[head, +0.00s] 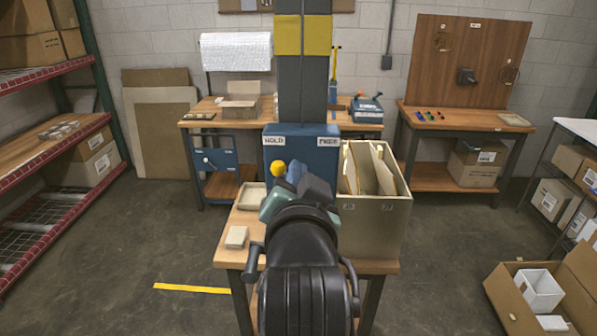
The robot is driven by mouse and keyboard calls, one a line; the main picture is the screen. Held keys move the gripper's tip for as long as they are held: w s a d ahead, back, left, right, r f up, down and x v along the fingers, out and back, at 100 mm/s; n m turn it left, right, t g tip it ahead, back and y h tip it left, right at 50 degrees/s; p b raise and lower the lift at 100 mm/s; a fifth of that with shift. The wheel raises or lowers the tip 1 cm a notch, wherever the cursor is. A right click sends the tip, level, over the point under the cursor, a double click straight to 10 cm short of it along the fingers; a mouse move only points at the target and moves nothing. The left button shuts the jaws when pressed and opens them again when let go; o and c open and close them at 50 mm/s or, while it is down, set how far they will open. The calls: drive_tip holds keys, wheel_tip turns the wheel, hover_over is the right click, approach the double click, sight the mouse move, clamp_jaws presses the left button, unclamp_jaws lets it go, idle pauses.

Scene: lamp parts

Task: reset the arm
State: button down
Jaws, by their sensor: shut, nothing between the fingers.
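My black arm reaches up from the bottom middle of the head view. My gripper (314,190) shows small and dark at its far end, over the near bench (228,256). It is shut and empty; its fingertips are hard to make out. A blue fixture (326,158) with HOLD and FREE labels stands just beyond it. A yellow knob (278,168) shows below the HOLD label. A beige bin (371,226) with cardboard dividers stands right of the gripper. A shallow beige tray (251,196) and a small pale block (236,237) lie to its left.
A back workbench (205,124) holds an open carton (240,105). A pegboard bench (460,123) stands at back right, red shelving (45,140) at left. An open box (540,297) sits on the floor at lower right. The floor either side of the near bench is largely clear.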

drive_tip(key=s+d+r+n+t+b, duration=0.1)
drive_tip(key=s+r+n+t+b, duration=0.1)
drive_tip(key=s+r+t, duration=0.3)
drive_tip(key=s+d+r+n+t+h+b, duration=0.1)
drive_tip(key=s+r+t, duration=0.4)
drive_tip(key=s+r, duration=0.7)
wheel_tip(320, 180, up, 5)
drive_tip(key=shift+d+r+n+t+b, duration=0.2)
drive_tip(key=shift+n+t+b, duration=0.3)
drive_tip(key=shift+n, duration=0.7)
drive_tip(key=shift+d+h, duration=0.1)
drive_tip(key=shift+h, duration=0.2)
